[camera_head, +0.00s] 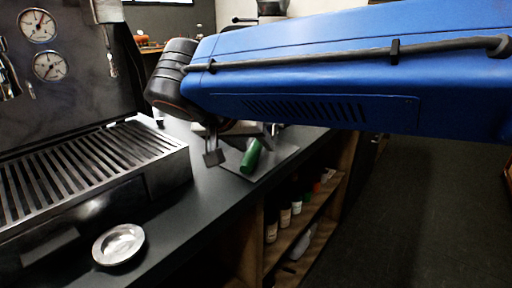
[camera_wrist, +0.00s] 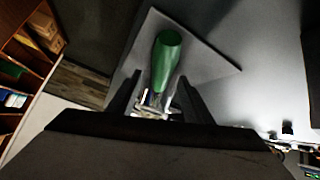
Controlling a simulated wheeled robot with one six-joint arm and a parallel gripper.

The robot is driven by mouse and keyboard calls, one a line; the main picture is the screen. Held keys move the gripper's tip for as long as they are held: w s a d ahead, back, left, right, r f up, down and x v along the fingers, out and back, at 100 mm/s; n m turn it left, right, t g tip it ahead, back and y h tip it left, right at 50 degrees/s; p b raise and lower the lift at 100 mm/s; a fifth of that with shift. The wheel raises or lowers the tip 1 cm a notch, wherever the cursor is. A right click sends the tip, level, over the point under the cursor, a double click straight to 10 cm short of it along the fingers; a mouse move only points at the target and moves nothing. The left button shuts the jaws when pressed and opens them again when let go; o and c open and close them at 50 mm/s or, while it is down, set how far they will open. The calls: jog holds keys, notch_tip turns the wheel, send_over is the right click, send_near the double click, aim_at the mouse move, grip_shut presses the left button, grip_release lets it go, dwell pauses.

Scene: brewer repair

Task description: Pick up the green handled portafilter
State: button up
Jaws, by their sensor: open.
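The green handled portafilter lies on a grey mat (camera_wrist: 214,58) on the dark counter. Its green handle (camera_head: 251,155) shows in the head view below my blue arm. In the wrist view the handle (camera_wrist: 166,58) points up the picture, and its metal end sits lower, partly hidden by my gripper body. My gripper (camera_wrist: 163,88) is open, with one finger on each side of the portafilter. I cannot tell whether a finger touches it. In the head view my gripper (camera_head: 238,148) is over the mat, partly hidden by the arm.
An espresso machine with a slatted drip tray (camera_head: 75,178) stands on the left of the counter (camera_head: 205,205). A small metal dish (camera_head: 118,244) is in front of it. Shelves with bottles (camera_head: 297,207) are under the counter. Open floor (camera_head: 420,220) lies to the right.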

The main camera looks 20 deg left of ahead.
aim_at(253, 144)
grip_shut()
jog(key=shift+r, duration=0.1)
jog(key=shift+r, duration=1.75)
jog(key=s+a, duration=0.1)
jog(key=s, duration=0.5)
jog(key=s+a, duration=0.1)
jog(key=s, duration=0.4)
jog(key=s+a, duration=0.2)
jog(key=s, duration=0.4)
jog(key=shift+s, duration=0.3)
jog(key=c, duration=0.8)
grip_release()
grip_shut()
